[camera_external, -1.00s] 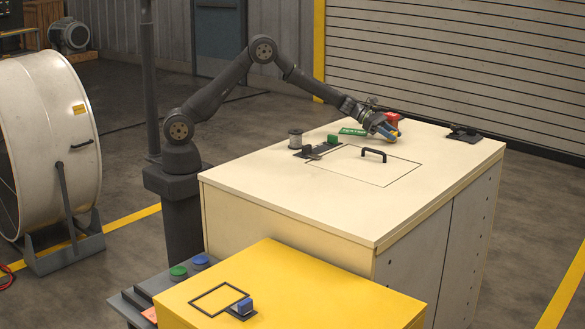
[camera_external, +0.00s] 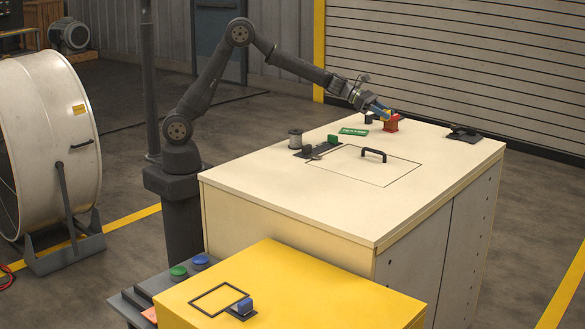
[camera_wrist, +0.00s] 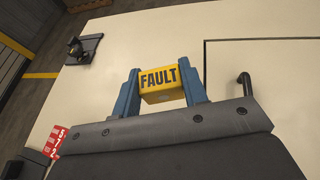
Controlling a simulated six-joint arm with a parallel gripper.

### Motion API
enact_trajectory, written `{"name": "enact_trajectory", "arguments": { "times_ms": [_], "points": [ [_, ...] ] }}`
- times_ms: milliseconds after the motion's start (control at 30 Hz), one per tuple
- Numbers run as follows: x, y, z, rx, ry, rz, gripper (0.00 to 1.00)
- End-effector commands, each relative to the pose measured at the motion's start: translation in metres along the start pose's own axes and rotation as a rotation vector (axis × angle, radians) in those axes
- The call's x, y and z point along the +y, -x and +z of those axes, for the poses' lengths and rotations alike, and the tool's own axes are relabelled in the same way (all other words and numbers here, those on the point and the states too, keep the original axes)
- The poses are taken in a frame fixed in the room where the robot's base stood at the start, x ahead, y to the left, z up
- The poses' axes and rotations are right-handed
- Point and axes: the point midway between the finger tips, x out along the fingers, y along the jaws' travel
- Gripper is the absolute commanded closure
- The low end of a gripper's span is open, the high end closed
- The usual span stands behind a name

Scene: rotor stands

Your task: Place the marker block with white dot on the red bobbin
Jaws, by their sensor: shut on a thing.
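My gripper (camera_wrist: 162,95) has blue fingers and is shut on a yellow block (camera_wrist: 161,85) marked FAULT in the wrist view. The block is between the fingertips; no white dot shows on its visible face. In the external view my gripper (camera_external: 382,112) is above the far part of the cream cabinet top, close to a red object (camera_external: 391,124). I cannot tell there whether it touches it. A red piece with white digits (camera_wrist: 58,140) shows at the left in the wrist view. I cannot tell whether either is the red bobbin. A grey bobbin (camera_external: 296,140) stands on the cabinet.
A green block (camera_external: 333,139), a green sign (camera_external: 353,132) and a black handle (camera_external: 374,154) are on the cabinet top. A dark fixture (camera_external: 464,133) is at its far right. A blue block (camera_external: 245,306) sits on the yellow box (camera_external: 330,295). The near cabinet top is clear.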

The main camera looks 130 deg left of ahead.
Motion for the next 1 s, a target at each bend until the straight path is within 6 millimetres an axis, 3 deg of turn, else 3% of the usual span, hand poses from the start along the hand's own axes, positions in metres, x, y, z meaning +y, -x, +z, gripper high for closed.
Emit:
{"name": "enact_trajectory", "arguments": {
  "times_ms": [200,300,400,700,1000],
  "points": [
    [0.104,0.016,0.006,-0.003,0.098,0.246,0.83],
    [0.140,0.025,0.012,-0.002,0.134,0.333,0.83],
    [0.162,0.032,0.016,-0.001,0.156,0.387,0.83],
    [0.197,0.046,0.025,0.000,0.193,0.473,0.83],
    [0.205,0.046,0.021,0.000,0.206,0.490,0.83]
  ]
}}
